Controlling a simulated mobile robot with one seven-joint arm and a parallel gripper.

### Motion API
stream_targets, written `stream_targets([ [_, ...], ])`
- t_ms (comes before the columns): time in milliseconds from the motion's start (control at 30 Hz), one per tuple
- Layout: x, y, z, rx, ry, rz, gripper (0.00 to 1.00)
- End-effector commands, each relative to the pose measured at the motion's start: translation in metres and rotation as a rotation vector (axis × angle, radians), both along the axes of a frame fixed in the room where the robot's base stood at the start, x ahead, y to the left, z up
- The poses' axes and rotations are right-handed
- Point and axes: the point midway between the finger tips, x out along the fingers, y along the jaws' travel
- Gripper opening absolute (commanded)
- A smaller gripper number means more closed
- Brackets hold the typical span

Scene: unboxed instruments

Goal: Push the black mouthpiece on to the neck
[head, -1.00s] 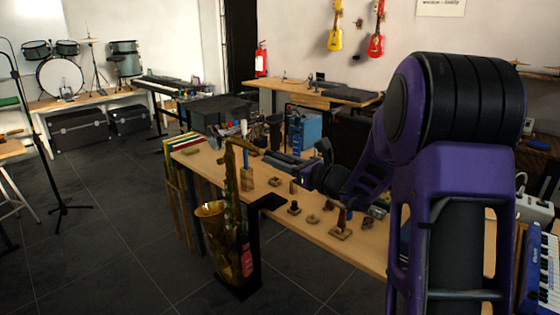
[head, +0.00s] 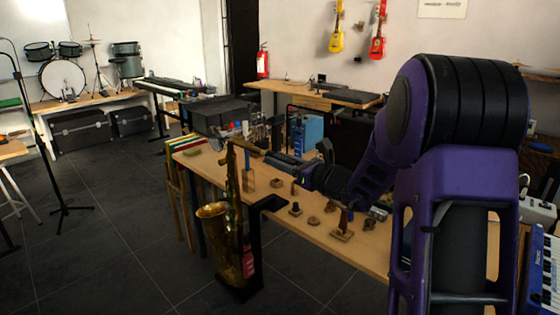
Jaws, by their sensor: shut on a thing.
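A brass saxophone (head: 232,245) stands upright at the left end of the workbench. Its neck (head: 243,146) curves over to the right at the top. My gripper (head: 268,155) reaches in from the right, roughly level with the end of the neck. It is shut on the black mouthpiece, which is too small and dark to make out clearly between the fingers. I cannot tell whether the mouthpiece touches the neck or is on it.
The wooden workbench (head: 275,218) carries several small wooden blocks and holders below my gripper. A blue box (head: 306,131) and a dark case stand behind. A black stand (head: 256,240) is at the saxophone. Open floor lies to the left.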

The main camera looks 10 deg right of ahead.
Motion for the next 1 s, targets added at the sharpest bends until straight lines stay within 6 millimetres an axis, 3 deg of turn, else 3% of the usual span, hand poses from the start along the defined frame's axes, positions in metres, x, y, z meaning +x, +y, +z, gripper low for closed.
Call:
stream_targets([
  [1000, 0.0088, 0.0065, 0.0001, 0.0, 0.0, 0.001, 0.0],
])
